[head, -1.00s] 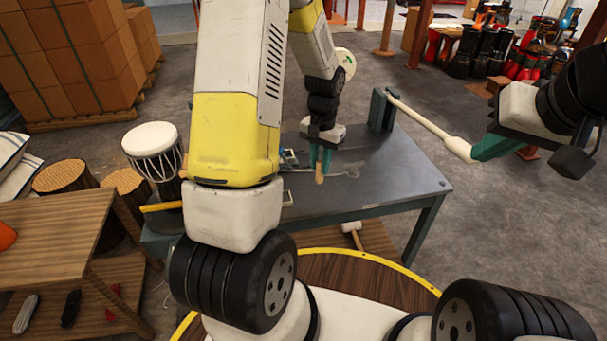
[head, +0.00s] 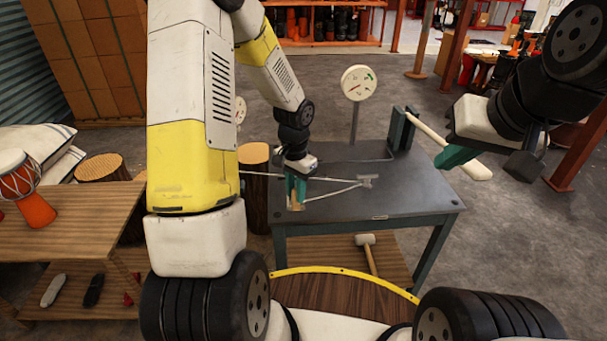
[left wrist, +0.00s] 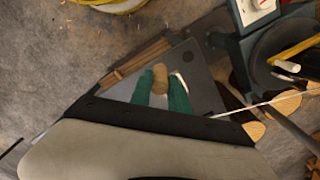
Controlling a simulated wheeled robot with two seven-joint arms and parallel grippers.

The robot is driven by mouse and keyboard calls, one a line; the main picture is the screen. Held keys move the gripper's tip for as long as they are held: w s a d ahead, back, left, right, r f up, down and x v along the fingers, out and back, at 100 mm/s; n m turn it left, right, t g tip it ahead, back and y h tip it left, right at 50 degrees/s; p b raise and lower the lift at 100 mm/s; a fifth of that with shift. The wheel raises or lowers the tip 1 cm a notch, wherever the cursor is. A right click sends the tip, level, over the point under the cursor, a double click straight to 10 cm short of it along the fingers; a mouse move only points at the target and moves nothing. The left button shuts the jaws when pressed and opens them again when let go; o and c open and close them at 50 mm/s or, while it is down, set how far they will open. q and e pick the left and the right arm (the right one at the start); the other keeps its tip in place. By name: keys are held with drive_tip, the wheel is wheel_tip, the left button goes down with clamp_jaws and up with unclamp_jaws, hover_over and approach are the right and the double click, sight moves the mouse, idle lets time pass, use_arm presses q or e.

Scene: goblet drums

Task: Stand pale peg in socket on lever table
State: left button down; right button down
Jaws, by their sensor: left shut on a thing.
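The pale peg (head: 296,205) is tan and held in my left gripper (head: 296,189), low over the left part of the grey lever table (head: 400,190). In the left wrist view the peg (left wrist: 160,77) sits between the two green fingers. I cannot tell whether its lower end touches the table. I cannot make out the socket. The lever (head: 428,132) has a pale handle and slants right from a dark upright block (head: 402,130). My right gripper (head: 456,158) has its green fingers at the handle, overlapping it in view; their grip is unclear.
Thin pale rods (head: 335,190) lie across the table top. A round dial (head: 357,83) stands on a post behind the table. A mallet (head: 368,250) rests on the lower shelf. A wooden side table (head: 85,225) with a small drum (head: 25,190) is at left.

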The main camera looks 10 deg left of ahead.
sight(295, 188)
use_arm(q)
drive_tip(key=shift+w+a+f, duration=0.25)
drive_tip(key=shift+w+f, duration=0.4)
drive_tip(key=shift+w, duration=0.3)
drive_tip(key=shift+w+a+f, duration=0.25)
drive_tip(key=shift+w+f, duration=0.45)
drive_tip(key=shift+w, duration=0.3)
drive_tip(key=shift+w+a+f, duration=0.25)
drive_tip(key=shift+w+f, duration=0.4)
drive_tip(key=shift+w, duration=0.3)
drive_tip(key=shift+f, duration=0.15)
drive_tip(key=c, duration=1.2)
unclamp_jaws()
drive_tip(key=shift+c, duration=0.2)
